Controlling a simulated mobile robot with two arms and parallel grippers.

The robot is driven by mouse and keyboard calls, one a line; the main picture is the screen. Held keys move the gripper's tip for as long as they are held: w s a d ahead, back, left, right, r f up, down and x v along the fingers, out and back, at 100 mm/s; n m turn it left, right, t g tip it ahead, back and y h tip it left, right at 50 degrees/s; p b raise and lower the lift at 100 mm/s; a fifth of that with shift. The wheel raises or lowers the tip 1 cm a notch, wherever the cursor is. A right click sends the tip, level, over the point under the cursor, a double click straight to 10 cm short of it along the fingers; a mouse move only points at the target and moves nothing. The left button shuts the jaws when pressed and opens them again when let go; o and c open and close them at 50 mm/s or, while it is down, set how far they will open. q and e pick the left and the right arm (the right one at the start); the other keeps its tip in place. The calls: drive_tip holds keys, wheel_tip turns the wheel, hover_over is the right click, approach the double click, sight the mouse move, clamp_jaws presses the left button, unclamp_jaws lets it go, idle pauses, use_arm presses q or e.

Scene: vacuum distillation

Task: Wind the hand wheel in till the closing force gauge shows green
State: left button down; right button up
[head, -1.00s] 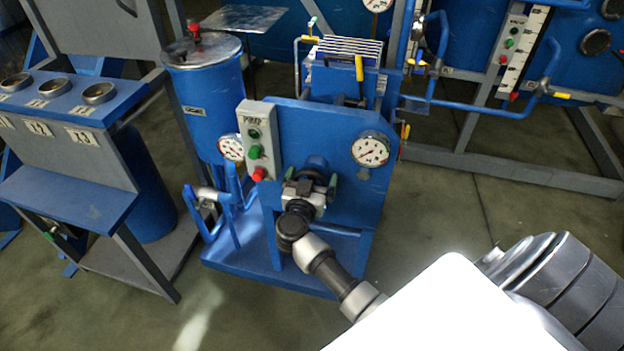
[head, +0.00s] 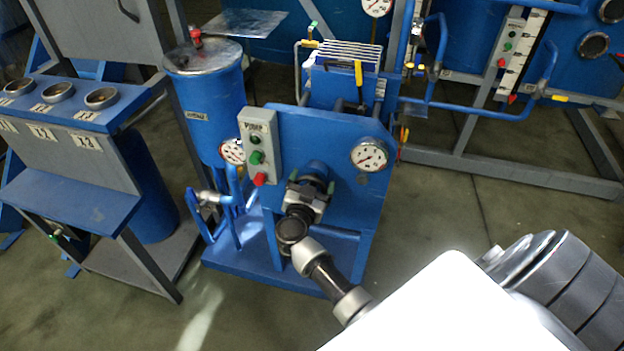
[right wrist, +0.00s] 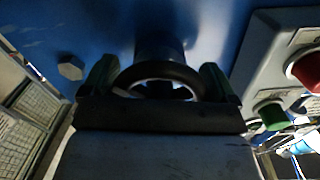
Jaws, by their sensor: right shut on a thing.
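The hand wheel is a dark ring (right wrist: 160,73) on the front of a blue panel, seen in the right wrist view. My right gripper (right wrist: 160,88) is shut on it, with a green fingertip at each side of the ring. A round white gauge (head: 369,156) is on the panel to the right of the wheel. Its needle and any green zone are too small to read. My left gripper is not in view.
A grey button box (head: 259,146) with green and red buttons is left of the wheel, close to my gripper. A second gauge (head: 232,151) is beside it, near a blue tank (head: 207,110). Blue pipes (head: 222,210) stand at lower left. Open floor lies to the right.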

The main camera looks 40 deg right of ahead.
drive_tip(key=shift+a, duration=0.1)
drive_tip(key=o, duration=0.7)
drive_tip(key=shift+c, duration=0.2)
drive_tip(key=v, duration=1)
drive_tip(key=shift+s+a+p, duration=0.25)
drive_tip(key=shift+s+p, duration=0.1)
